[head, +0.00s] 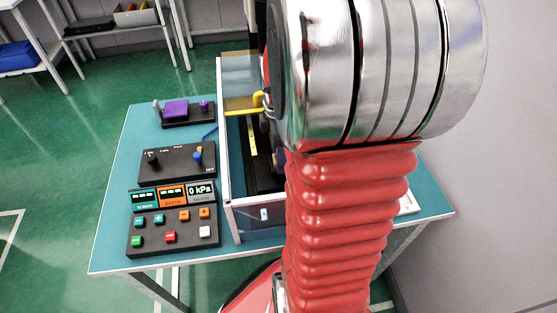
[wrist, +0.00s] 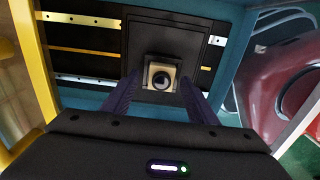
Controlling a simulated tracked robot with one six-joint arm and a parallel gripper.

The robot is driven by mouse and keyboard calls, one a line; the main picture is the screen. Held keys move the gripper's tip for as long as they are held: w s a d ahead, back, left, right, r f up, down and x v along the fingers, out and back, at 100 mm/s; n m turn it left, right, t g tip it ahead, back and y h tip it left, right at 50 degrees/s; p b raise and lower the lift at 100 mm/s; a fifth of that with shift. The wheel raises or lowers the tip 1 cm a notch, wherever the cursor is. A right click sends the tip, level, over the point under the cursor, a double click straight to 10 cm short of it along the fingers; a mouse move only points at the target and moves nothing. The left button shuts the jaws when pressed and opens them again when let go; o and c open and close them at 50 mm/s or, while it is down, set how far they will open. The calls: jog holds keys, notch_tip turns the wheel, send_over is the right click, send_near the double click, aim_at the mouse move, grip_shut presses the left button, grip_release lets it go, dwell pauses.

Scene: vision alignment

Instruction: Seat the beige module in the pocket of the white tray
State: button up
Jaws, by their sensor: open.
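The beige module (wrist: 154,69), with a round dark lens on its face, shows in the wrist view on a small dark mount on a black plate. My gripper (wrist: 158,82) is open, with one dark finger on each side of the module. I cannot tell whether either finger touches it. In the head view my arm hides the gripper and the module. A white edge (head: 409,203) at the right of the table may be part of the white tray; my arm hides the rest, and its pocket is not visible.
A clear-walled enclosure (head: 229,150) stands on the teal table (head: 112,235), with a yellow part inside. A button panel (head: 170,232), a knob box (head: 178,164) and a purple device (head: 175,110) stand left of it.

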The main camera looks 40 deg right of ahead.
jog(key=shift+c, duration=0.7)
jog(key=c, duration=1)
jog(key=shift+r, duration=0.1)
notch_tip(320, 180, up, 10)
jog(key=shift+f, duration=0.1)
dwell(0.6)
